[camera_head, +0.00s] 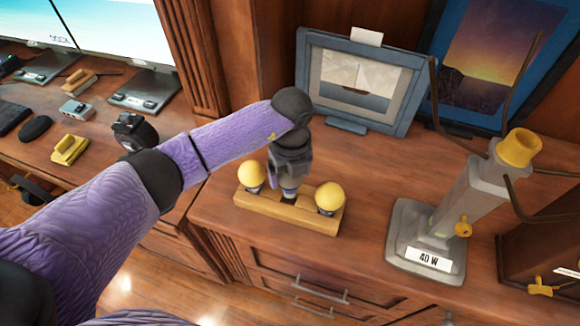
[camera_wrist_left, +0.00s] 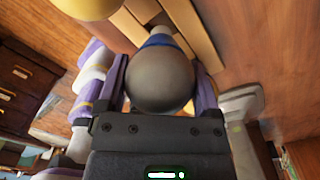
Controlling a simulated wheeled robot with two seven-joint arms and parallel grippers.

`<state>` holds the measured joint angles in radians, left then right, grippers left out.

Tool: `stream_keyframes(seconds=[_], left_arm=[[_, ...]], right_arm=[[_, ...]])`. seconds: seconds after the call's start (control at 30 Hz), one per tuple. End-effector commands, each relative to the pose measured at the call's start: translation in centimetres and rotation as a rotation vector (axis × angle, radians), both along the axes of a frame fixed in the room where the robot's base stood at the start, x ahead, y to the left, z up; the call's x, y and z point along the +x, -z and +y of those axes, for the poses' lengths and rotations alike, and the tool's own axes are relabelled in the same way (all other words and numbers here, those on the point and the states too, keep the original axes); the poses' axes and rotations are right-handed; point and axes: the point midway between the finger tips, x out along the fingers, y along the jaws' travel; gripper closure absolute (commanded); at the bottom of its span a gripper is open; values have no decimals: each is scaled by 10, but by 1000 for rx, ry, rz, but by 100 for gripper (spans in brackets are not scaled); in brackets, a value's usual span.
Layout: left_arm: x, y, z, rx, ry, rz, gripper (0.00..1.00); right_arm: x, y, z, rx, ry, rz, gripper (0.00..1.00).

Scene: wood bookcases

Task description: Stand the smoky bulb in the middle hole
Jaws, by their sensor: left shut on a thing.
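My left gripper (camera_head: 288,183) points down over the middle of the wooden bulb holder (camera_head: 325,226), between two yellow bulbs. In the left wrist view the gripper (camera_wrist_left: 160,92) is shut on the smoky bulb (camera_wrist_left: 160,82), a grey globe with a blue collar, its base pointing toward the holder (camera_wrist_left: 200,35). In the head view the gripper mostly hides the smoky bulb. I cannot tell whether its base is inside the middle hole or just above it. One yellow bulb (camera_head: 251,173) stands at the holder's left end, the other (camera_head: 329,196) at its right end. My right gripper is out of view.
A grey lamp (camera_head: 440,215) with a yellow socket and a "40 W" label stands right of the holder. A blue-grey picture frame (camera_head: 308,75) stands behind. The wood top between holder and lamp is clear. The cabinet's front edge is close in front.

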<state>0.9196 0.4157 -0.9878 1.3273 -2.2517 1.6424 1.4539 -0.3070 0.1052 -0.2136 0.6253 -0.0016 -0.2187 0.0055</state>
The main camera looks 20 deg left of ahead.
Motion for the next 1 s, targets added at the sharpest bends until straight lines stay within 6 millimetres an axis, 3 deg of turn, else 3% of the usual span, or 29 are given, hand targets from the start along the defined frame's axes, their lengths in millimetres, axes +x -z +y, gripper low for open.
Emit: stream_keyframes(seconds=[0.5,1.0], left_arm=[[0,8,0,-1,0,-1,47],[0,8,0,-1,0,0,47]], right_arm=[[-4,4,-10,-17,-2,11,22],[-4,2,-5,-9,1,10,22]])
